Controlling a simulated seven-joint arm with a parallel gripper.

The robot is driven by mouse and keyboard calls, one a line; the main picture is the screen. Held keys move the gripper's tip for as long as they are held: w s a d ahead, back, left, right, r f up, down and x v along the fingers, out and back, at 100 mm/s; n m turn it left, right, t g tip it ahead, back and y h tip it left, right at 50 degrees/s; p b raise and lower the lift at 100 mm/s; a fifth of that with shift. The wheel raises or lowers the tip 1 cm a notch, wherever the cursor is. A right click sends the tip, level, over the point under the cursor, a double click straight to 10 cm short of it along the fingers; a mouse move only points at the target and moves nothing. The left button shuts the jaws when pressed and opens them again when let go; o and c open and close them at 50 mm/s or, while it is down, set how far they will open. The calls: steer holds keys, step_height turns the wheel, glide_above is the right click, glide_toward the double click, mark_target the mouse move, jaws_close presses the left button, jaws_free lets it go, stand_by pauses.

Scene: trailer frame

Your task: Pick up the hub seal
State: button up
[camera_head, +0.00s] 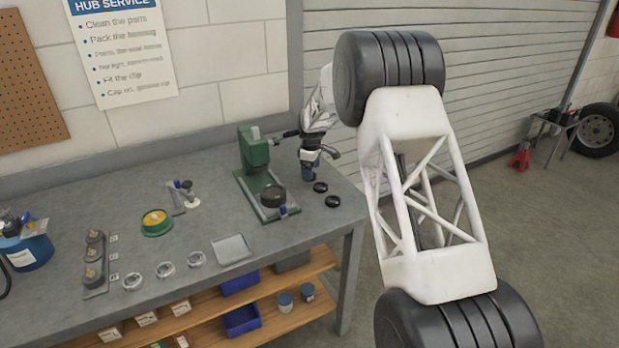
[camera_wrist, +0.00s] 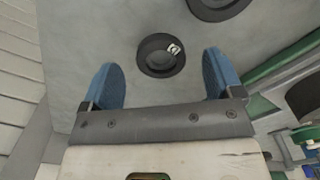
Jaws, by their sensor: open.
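Two black rings that look like hub seals lie flat on the grey bench near its right end. The nearer one to my gripper (camera_head: 309,173) is a black ring (camera_head: 320,187); the other ring (camera_head: 332,202) lies just beyond it, towards the bench's front corner. In the wrist view a black ring (camera_wrist: 148,65) with a small white mark lies ahead of my gripper (camera_wrist: 160,64), between the lines of its blue fingers. The second ring (camera_wrist: 205,12) is cut by the top edge. My gripper is open and empty, pointing down above the bench.
A green press (camera_head: 250,150) with a dark round part (camera_head: 273,196) on its base stands just left of my gripper. A grey tray (camera_head: 232,249), several metal rings and a green-yellow dish (camera_head: 157,222) lie further left. The bench ends right of the rings.

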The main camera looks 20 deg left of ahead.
steer(key=shift+f, duration=1)
steer(key=shift+c, duration=0.5)
steer(key=c, duration=1)
step_height(320, 180, up, 10)
steer(key=shift+r, duration=0.2)
steer(key=shift+r, duration=1)
